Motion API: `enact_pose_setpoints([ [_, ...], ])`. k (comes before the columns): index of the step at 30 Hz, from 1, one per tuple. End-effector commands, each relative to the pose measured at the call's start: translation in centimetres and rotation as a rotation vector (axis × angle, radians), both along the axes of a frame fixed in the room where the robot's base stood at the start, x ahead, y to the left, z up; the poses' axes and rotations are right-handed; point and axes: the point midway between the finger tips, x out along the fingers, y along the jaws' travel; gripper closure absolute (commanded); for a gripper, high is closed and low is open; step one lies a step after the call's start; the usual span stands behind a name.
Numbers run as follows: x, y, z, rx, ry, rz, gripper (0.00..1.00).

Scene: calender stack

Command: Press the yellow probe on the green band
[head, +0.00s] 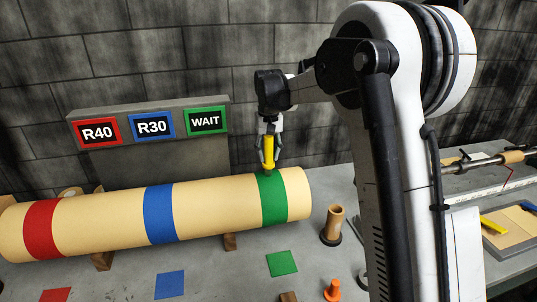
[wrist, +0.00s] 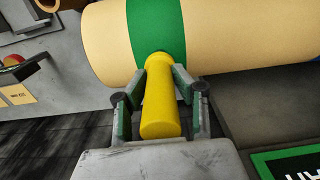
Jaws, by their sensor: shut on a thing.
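My gripper (head: 268,160) is shut on the yellow probe (head: 267,149), which stands roughly upright over the roll. In the wrist view the yellow probe (wrist: 160,105) lies between the two fingers of my gripper (wrist: 162,78), its far end at the green band (wrist: 155,28). In the head view the green band (head: 272,199) circles the right end of the cream roll (head: 110,218). The probe's lower tip is at the top of the green band; whether it touches or is pressed in, I cannot tell.
A blue band (head: 159,214) and a red band (head: 42,229) circle the roll further left. A grey board behind carries R40 (head: 97,131), R30 (head: 153,124) and WAIT (head: 206,120) signs. A brown tube (head: 335,222) and an orange cone (head: 333,290) stand right of the roll.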

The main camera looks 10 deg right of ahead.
Motion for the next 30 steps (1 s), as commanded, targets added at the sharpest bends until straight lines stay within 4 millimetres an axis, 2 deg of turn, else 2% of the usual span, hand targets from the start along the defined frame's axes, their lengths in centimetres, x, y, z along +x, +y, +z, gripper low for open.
enact_pose_setpoints([
  [30, 0.0, 0.0, -0.69, 0.0, 0.0, 0.0, 1.0],
])
